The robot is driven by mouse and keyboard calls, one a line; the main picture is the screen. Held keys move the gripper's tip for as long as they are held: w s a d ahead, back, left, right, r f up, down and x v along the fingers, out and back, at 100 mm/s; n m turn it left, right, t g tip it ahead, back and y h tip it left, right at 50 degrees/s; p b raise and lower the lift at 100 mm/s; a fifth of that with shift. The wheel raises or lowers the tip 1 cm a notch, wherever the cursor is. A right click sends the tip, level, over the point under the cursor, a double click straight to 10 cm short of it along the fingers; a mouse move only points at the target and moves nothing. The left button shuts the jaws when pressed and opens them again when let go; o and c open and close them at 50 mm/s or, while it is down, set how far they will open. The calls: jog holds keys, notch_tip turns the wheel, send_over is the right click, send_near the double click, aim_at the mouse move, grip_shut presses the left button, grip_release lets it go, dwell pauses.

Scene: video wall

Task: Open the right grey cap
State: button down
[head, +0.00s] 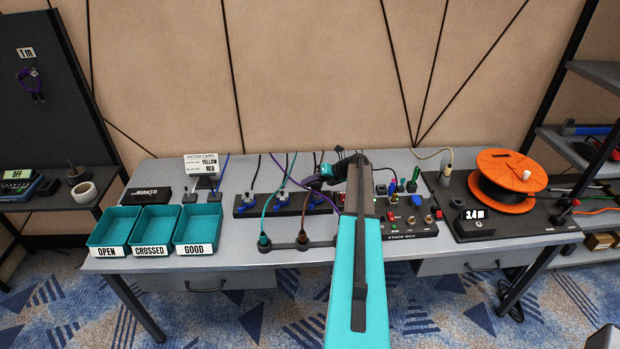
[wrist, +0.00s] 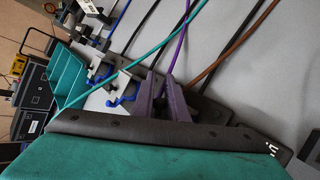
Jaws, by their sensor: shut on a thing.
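A dark bar (head: 240,211) on the bench carries a row of grey-capped sockets with blue levers. The left one (head: 248,200) and the middle one (head: 282,196) show clear in the head view. In the wrist view two blue levers (wrist: 103,78) show beside my fingers. My gripper (head: 314,184) is at the right socket, its purple-grey fingers also in the wrist view (wrist: 160,78). It is shut on what appears to be the right grey cap, which is mostly hidden by the fingers. A blue part (head: 317,201) shows just below it.
Green, brown and purple cables cross close to my fingers; a green cable (wrist: 138,67) crosses the wrist view. Teal trays (head: 118,228) stand at the left. A black control box (head: 420,232) and an orange reel (head: 508,165) stand at the right.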

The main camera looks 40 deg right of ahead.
jog(key=shift+w+d+f+m+g+y, duration=0.15)
jog(key=shift+m+g+y, duration=0.1)
jog(key=shift+g, duration=0.2)
jog(key=shift+w+d+f+m+g+y, duration=0.15)
jog(key=shift+m+g+y, duration=0.1)
jog(key=shift+g, duration=0.2)
jog(key=shift+f+m+g+y+b, duration=0.15)
jog(key=shift+m+g+y+b, duration=0.25)
jog(key=shift+g+y, duration=0.15)
jog(key=shift+s+a+g, duration=0.1)
jog(key=shift+g, duration=0.15)
jog(key=c, duration=1.8)
grip_release()
jog(key=b+v, duration=0.5)
jog(key=v, duration=0.9)
jog(key=shift+f, duration=0.1)
